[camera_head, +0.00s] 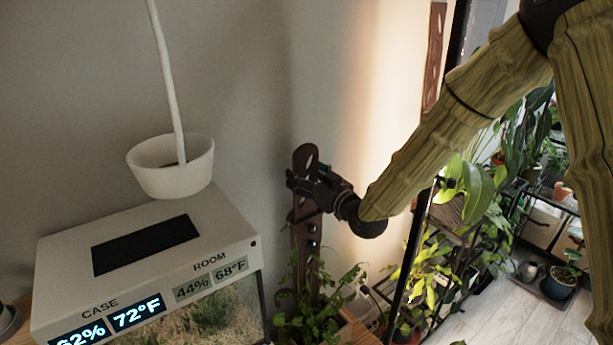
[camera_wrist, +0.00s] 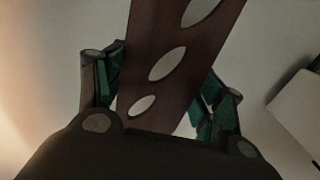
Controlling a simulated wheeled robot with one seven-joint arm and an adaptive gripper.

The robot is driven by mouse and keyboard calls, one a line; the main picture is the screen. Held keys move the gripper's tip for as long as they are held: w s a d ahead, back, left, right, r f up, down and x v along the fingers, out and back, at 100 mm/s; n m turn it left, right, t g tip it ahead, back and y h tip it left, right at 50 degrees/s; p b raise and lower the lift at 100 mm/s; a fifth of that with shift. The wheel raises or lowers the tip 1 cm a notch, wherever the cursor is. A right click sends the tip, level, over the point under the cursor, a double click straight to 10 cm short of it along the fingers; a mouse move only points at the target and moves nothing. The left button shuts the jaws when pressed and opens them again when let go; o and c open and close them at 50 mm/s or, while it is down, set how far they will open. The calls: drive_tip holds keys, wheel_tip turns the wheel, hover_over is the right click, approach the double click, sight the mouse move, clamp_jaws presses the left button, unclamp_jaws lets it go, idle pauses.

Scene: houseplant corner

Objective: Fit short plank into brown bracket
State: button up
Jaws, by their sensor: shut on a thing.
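The short plank is dark reddish brown with oval holes; its rounded top (camera_head: 305,156) shows above my gripper in the head view. My gripper (camera_head: 297,184) is shut on it. In the wrist view the plank (camera_wrist: 158,75) lies between the teal finger pads (camera_wrist: 165,105) and runs out of the top edge. A brown upright piece with small round holes (camera_head: 304,237), which looks like the bracket, stands directly below my gripper by the wall. My gripper hides where plank and upright meet, so I cannot tell whether they touch or are joined.
A white terrarium case (camera_head: 150,240) stands at left, with a white hanging pot (camera_head: 172,170) above it. Leafy plants (camera_head: 315,310) crowd the upright's foot. Another brown holed plank (camera_head: 434,55) is on the wall. Plant shelves (camera_head: 470,220) fill the right.

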drive_tip(key=o, duration=1.5)
drive_tip(key=shift+s, duration=0.1)
drive_tip(key=v, duration=1.2)
